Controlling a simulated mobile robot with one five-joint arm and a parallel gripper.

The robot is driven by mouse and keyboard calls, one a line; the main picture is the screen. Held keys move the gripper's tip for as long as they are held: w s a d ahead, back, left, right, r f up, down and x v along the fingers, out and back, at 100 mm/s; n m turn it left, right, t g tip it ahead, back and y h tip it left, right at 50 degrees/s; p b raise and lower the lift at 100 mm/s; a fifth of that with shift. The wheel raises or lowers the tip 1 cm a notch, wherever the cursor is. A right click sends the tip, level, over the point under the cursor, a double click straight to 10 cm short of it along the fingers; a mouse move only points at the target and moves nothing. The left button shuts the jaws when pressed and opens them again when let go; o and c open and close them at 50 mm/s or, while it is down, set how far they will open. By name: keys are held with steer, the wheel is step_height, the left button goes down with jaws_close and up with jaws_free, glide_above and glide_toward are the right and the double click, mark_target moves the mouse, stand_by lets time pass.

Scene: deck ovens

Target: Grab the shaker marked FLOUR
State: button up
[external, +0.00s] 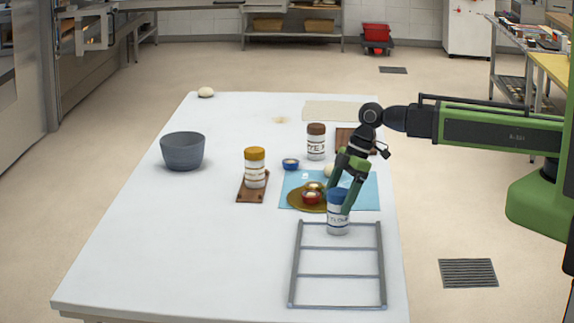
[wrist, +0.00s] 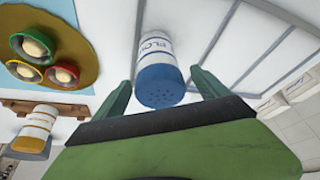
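The FLOUR shaker (external: 338,222), white with a blue cap and blue lettering, stands upright on the table by the far edge of the grey rack. In the wrist view the FLOUR shaker (wrist: 161,75) shows its perforated cap and part of its label. My gripper (wrist: 160,82) is open, with one finger on each side of the shaker and a gap on both sides. In the external view my gripper (external: 340,195) reaches down at the shaker's cap.
A yellow-capped shaker (external: 255,174) stands on a wooden board at left; a brown-capped shaker (external: 316,147) stands behind. A round brown tray (external: 293,198) with small bowls sits close by on a blue mat (external: 365,193). The grey rack (external: 338,276) lies in front. The table's left front is clear.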

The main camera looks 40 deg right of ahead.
steer(key=c, duration=1.6)
steer(key=shift+r, duration=0.1)
steer(key=p+v, duration=0.5)
steer(key=shift+w+a+r, duration=0.3)
steer(key=shift+w, duration=0.05)
steer(key=d+r+p, duration=0.2)
steer(key=d, duration=0.1)
steer(key=d+r+p, duration=0.1)
steer(key=d+p, duration=0.1)
steer(key=d, duration=0.2)
steer(key=w+d+r+p, duration=0.1)
steer(key=d+r+p, duration=0.1)
steer(key=d, duration=0.1)
steer(key=shift+d+r, duration=0.25)
steer(key=shift+r, duration=0.05)
